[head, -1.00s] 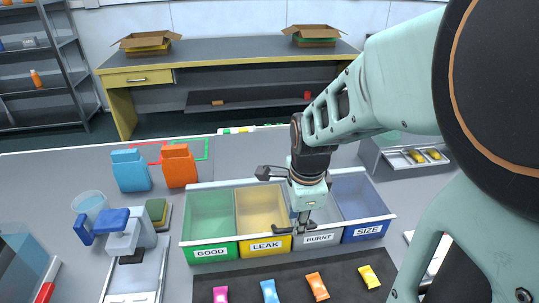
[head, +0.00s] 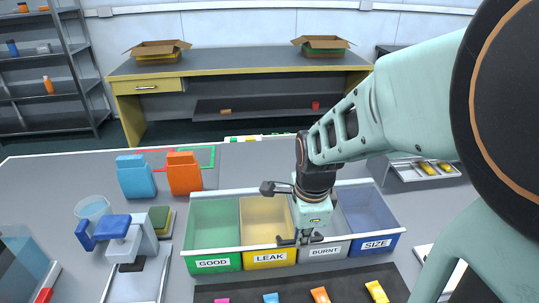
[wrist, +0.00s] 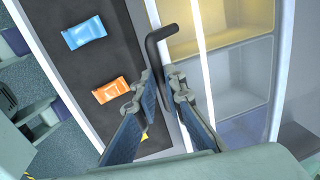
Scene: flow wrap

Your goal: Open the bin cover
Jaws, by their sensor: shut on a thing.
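The bin cover (head: 225,248) is a clear sheet with a pale rim over a row of coloured bins labelled GOOD, LEAK, BURNT and SIZE. It appears to lie flat. Its bright front edge (wrist: 205,60) also shows in the wrist view. A dark bar handle (wrist: 156,36) sits along this front edge. My gripper (head: 304,240) is at the front edge, near the LEAK and BURNT bins, pointing down. In the wrist view its fingers (wrist: 166,86) are on either side of the handle and shut on it. The fingers hide part of the handle.
A dark mat (head: 250,290) with several coloured packets lies in front of the bins. Blue and orange packs (head: 184,174) stand behind at left. A blue-and-white device (head: 125,240) stands left of the bins. My arm covers the right side.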

